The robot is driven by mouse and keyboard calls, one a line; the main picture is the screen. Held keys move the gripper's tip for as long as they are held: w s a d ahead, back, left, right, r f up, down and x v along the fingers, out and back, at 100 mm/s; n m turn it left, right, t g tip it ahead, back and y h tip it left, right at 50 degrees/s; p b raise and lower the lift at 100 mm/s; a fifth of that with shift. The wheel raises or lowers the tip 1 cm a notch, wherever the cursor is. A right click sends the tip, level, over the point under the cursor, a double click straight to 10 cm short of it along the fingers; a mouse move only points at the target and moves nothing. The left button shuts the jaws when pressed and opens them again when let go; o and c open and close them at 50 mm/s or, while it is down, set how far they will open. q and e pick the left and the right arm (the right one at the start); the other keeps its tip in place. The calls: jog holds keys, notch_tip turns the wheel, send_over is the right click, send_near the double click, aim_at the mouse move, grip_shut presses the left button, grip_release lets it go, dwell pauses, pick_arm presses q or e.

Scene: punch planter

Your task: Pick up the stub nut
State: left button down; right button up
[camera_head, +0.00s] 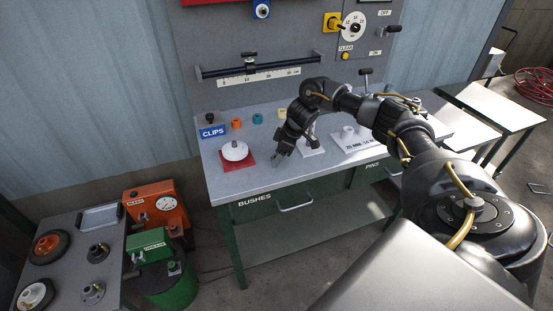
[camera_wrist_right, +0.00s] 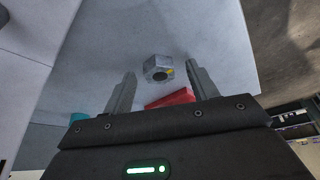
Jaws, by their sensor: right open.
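The stub nut (camera_wrist_right: 150,62) is a grey metal hex nut with a dark hole and a small yellow mark. In the right wrist view it sits on the pale grey bench top, ahead of and between the two fingertips, apart from both. My right gripper (camera_head: 279,160) is over the front part of the bench, right of the white dome; its fingers are open and empty in the wrist view. I cannot make out the nut in the head view. My left gripper is not in view.
The bench (camera_head: 213,172) holds a white dome (camera_head: 235,150) on a red plate (camera_head: 249,161), a blue CLIPS sign (camera_head: 213,132) and coloured bushes (camera_head: 236,124). A panel stands behind. A side table (camera_head: 70,267) with wheels and hubs is at lower left.

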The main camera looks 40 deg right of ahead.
jog(key=c, duration=1.1)
jog(key=shift+o, duration=0.2)
